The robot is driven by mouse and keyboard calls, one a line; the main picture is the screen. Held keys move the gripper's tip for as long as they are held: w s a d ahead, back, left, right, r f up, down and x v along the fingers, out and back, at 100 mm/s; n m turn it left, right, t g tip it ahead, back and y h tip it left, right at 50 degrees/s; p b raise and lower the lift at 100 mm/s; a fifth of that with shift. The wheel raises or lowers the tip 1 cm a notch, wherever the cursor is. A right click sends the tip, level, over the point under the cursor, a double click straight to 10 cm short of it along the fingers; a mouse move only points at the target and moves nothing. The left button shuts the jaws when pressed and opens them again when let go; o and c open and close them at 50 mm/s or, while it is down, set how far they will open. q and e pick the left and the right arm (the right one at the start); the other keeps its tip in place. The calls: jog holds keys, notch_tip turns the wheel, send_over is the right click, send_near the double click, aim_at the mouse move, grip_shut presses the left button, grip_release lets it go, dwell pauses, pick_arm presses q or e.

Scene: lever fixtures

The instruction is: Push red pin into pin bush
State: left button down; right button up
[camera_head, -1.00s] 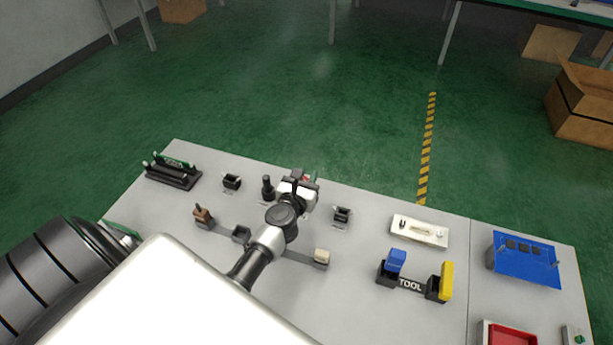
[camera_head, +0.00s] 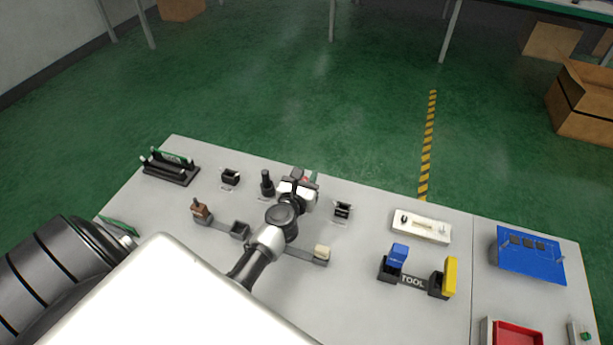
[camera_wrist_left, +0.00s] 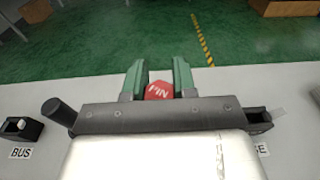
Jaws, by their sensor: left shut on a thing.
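The red pin (camera_wrist_left: 159,90), a red piece marked "PIN", sits between the green fingers of my left gripper (camera_wrist_left: 159,80) in the left wrist view. The gripper is shut on it. In the head view my left gripper (camera_head: 306,180) is over the back part of the table, and only a small bit of red shows at it. I cannot make out a pin bush; the surface below the gripper is hidden by the gripper and arm. My right gripper is not in view.
A black upright cylinder (camera_head: 267,184) and a small black holder (camera_head: 230,177) stand left of the gripper. Another black holder (camera_head: 342,210) stands right. A white fixture (camera_head: 421,225), a TOOL rack (camera_head: 411,281) and a blue panel (camera_head: 531,256) lie farther right.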

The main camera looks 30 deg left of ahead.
pick_arm(q)
jog(key=shift+f+b, duration=0.95)
jog(key=shift+f, duration=0.15)
jog(key=c, duration=0.8)
grip_release()
jog(key=shift+s, duration=0.1)
jog(key=v, duration=1)
jog(key=shift+s+d+r, duration=0.1)
jog(key=shift+s+d, duration=0.05)
jog(key=shift+s, duration=0.15)
